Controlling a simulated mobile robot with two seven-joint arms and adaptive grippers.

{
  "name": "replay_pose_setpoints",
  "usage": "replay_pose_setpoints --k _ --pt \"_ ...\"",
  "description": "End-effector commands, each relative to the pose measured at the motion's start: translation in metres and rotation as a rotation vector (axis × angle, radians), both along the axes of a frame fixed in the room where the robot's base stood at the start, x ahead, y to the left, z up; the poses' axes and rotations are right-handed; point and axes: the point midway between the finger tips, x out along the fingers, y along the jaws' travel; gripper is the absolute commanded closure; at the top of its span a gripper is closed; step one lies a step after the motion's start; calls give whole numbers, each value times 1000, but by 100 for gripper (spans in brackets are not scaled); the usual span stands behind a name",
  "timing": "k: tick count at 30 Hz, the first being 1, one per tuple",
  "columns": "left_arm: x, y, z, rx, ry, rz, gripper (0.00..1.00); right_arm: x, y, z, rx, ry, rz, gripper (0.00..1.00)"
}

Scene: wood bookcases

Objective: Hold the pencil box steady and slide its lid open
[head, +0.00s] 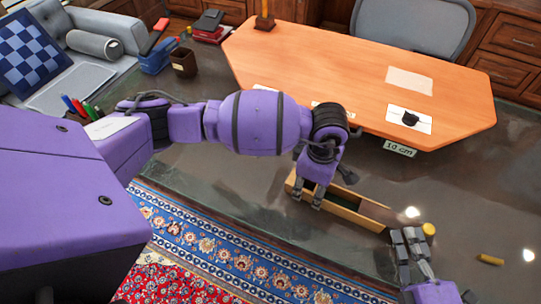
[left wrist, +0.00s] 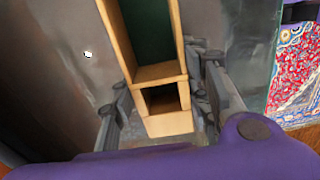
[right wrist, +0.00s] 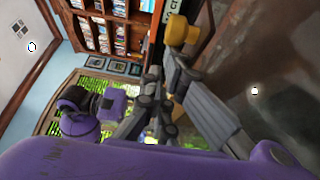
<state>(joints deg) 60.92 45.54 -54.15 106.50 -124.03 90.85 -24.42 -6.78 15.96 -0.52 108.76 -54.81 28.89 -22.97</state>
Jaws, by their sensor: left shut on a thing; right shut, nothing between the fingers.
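The pencil box (head: 355,213) is a long, narrow wooden box on the dark grey desktop. Its open top shows a dark green inside; in the left wrist view the box (left wrist: 167,124) has a small end compartment and a long one. I cannot make out a lid on it. My left gripper (head: 308,196) is shut on the box's left end, with a finger on each side in its wrist view (left wrist: 165,95). My right gripper (head: 408,238) is shut and empty, past the box's right end and apart from it. It also shows in its wrist view (right wrist: 163,85).
A yellow knob-like piece (head: 429,229) is close beside my right fingertips, also in the right wrist view (right wrist: 181,30). A small yellow piece (head: 490,259) lies farther right. An orange wooden board (head: 350,75) spans the back. A patterned rug (head: 230,245) lies below the desk's front edge.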

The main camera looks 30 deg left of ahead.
Motion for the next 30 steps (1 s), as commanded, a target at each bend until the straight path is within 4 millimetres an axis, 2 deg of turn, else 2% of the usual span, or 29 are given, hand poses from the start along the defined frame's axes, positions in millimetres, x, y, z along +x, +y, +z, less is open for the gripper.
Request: replay_pose_setpoints --k 1,4,15,20,23,25,27,30 --pt "2 0 2 0 -5 -2 92 0 -9 -1 -3 2 -2 100" --pt "2 0 2 0 -5 -2 92 0 -16 0 -1 1 -3 100" --pt "2 0 2 0 -4 -3 92 0 -16 0 0 0 -2 100" --pt "2 0 2 0 -4 -3 92 -2 -5 0 1 0 -1 100" --pt "2 -1 2 0 -4 -2 92 -6 12 1 2 0 -1 100" --pt "2 -1 2 0 -4 -2 92 -9 27 0 3 2 -2 100" --pt "2 -1 2 0 -4 -2 92 -27 11 -2 -1 6 -6 100" --pt "2 -1 2 0 -4 -2 92 -47 -1 -2 -1 6 -5 100"
